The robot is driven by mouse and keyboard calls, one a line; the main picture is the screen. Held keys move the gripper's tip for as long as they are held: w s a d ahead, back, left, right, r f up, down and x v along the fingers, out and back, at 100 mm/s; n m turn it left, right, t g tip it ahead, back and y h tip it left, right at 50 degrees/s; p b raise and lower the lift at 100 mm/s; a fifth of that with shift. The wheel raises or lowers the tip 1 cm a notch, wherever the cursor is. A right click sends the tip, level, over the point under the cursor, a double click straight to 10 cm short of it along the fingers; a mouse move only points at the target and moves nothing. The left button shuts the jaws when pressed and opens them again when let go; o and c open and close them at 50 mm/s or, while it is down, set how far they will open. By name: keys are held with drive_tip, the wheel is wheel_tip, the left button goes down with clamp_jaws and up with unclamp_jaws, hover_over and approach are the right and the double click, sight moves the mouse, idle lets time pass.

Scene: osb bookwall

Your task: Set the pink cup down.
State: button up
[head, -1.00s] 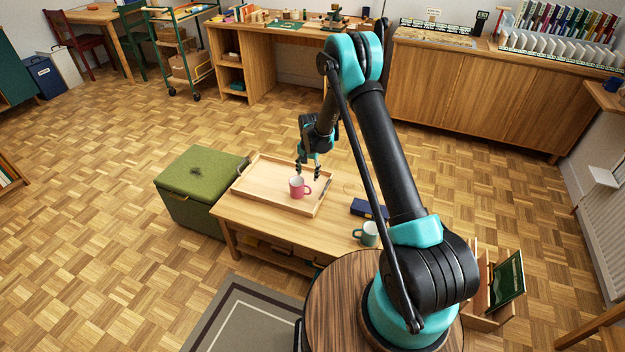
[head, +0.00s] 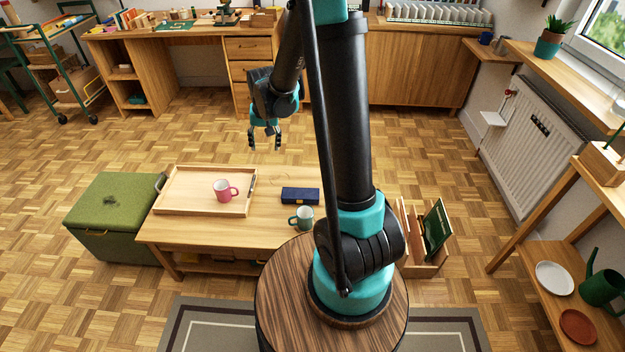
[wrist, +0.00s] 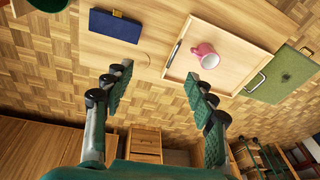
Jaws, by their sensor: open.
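The pink cup (head: 222,190) stands upright in the wooden tray (head: 180,208) on the low table, near the tray's right side. In the wrist view the cup (wrist: 205,56) lies beyond the right finger, apart from it, inside the tray (wrist: 233,50). My gripper (head: 265,142) is open and empty, raised in the air past the table's far side. In the wrist view its two fingers (wrist: 160,88) are spread wide with nothing between them.
On the table (head: 270,180), a dark blue case (head: 300,196) and a teal mug (head: 302,218) stand right of the tray. A green ottoman (head: 115,205) adjoins the table's left end. A box with a green book stands at right.

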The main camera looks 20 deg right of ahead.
drive_tip(key=s+d+r+n+t, duration=0.1)
drive_tip(key=s+d, duration=0.3)
drive_tip(key=s, duration=0.7)
drive_tip(key=s+d+r+n, duration=0.1)
drive_tip(key=s+d, duration=0.4)
drive_tip(key=s, duration=0.7)
drive_tip(key=shift+s+d+r+t+h, duration=0.2)
drive_tip(key=shift+t+h, duration=0.1)
drive_tip(key=shift+t, duration=0.1)
drive_tip(key=shift+w, duration=0.1)
